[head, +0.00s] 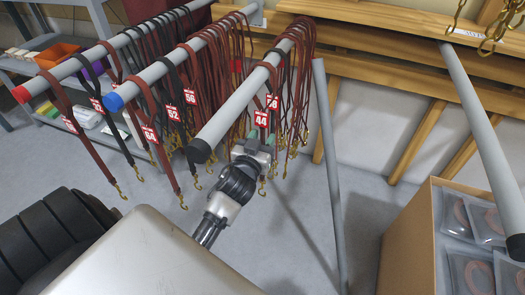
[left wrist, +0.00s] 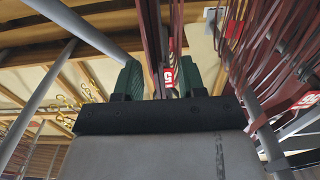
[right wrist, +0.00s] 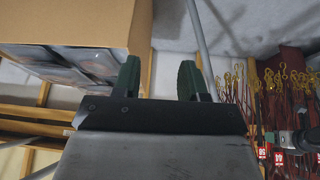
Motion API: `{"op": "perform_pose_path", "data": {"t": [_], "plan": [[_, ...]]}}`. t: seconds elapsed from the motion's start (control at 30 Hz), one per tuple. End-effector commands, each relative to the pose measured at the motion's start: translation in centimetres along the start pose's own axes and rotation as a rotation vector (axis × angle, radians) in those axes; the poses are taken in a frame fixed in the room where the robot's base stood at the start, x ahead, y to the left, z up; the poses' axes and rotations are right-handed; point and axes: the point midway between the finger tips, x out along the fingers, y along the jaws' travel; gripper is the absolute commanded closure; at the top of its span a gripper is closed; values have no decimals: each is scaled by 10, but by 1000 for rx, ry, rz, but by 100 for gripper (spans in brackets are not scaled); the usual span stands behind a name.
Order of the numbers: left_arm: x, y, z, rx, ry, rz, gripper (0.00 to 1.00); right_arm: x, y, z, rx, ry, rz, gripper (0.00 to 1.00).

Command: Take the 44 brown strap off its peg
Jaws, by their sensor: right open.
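The brown strap with the red 44 tag (head: 261,118) hangs among other brown straps on the grey peg with the black end cap (head: 199,151). My left gripper (head: 262,141) is just below that tag in the head view. In the left wrist view its green fingers (left wrist: 158,78) stand apart, with brown strap (left wrist: 154,40) and a red tag (left wrist: 169,76) between them. They are not closed on the strap, and the tag's number is hard to read there. My right gripper (right wrist: 157,80) is open and empty in the right wrist view; it is outside the head view.
Neighbouring pegs with red (head: 21,94) and blue (head: 113,102) ends carry more brown and black straps. A thin grey pole (head: 329,170) stands right of the 44 strap's peg. A cardboard box (head: 407,238) with bagged items is at the right, below another grey peg (head: 485,135).

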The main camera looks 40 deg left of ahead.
Motion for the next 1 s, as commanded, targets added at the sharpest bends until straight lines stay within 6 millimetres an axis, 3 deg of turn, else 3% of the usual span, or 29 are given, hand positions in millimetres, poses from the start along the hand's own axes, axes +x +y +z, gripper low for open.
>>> {"op": "perform_pose_path", "data": {"t": [0.13,0.4,0.67,1.0], "plan": [[18,0,1,0,-1,0,60,4,-2,-12,-2,77,-4,57],[21,0,1,-1,-1,1,60,3,-2,-16,-3,96,-5,57],[21,0,1,-1,-1,1,98,3,-2,-16,-3,95,-5,57],[21,0,0,-1,0,1,100,3,-2,-15,-3,92,-5,57]]}}
